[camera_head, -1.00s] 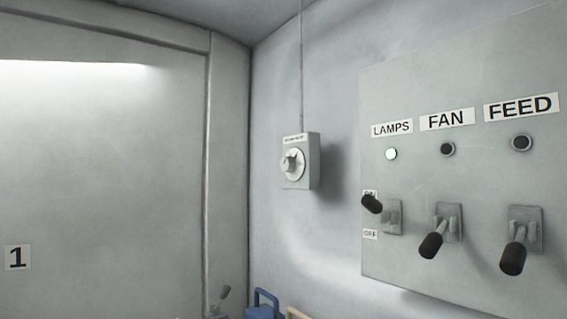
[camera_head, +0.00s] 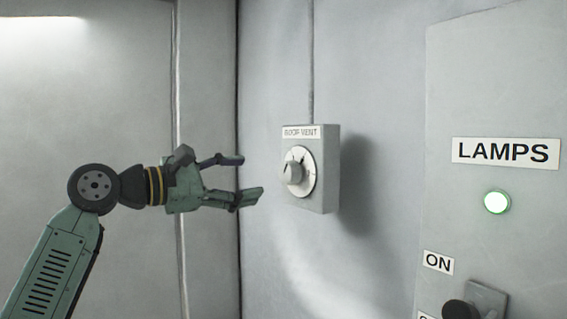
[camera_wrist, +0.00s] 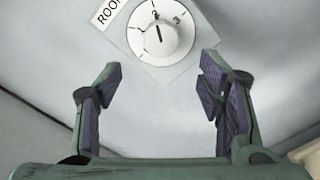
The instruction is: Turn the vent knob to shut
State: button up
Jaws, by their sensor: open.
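The vent knob (camera_head: 293,173) is a round grey knob on a white dial, on a grey box (camera_head: 329,170) labelled ROOF VENT on the wall. In the wrist view the knob (camera_wrist: 155,42) is at the top, above the space between the fingers. Its dark pointer line points roughly up, near the numeral 2; a 3 shows to its right. My gripper (camera_head: 250,176) is open and empty, to the left of the knob and apart from it, its fingers pointing toward the box. Both fingers also show in the wrist view (camera_wrist: 158,85).
A panel (camera_head: 470,60) labelled LAMPS is at the right, with a lit green light (camera_head: 497,201) and a dark-tipped switch (camera_head: 461,310) at the bottom edge. A cable (camera_head: 312,60) runs up from the vent box. The wall between box and panel is clear.

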aim_at(283, 174)
jog(key=p+x, duration=0.3)
jog(key=x, duration=0.6)
jog(key=shift+s+d+r, duration=0.1)
jog(key=shift+d+r, duration=0.05)
jog(key=shift+d, duration=0.05)
jog(key=shift+w+d+p, duration=0.35)
jog(key=shift+w+d, duration=0.05)
jog(key=shift+d, duration=0.1)
jog(key=shift+c, duration=0.4)
jog(key=c, duration=1.1)
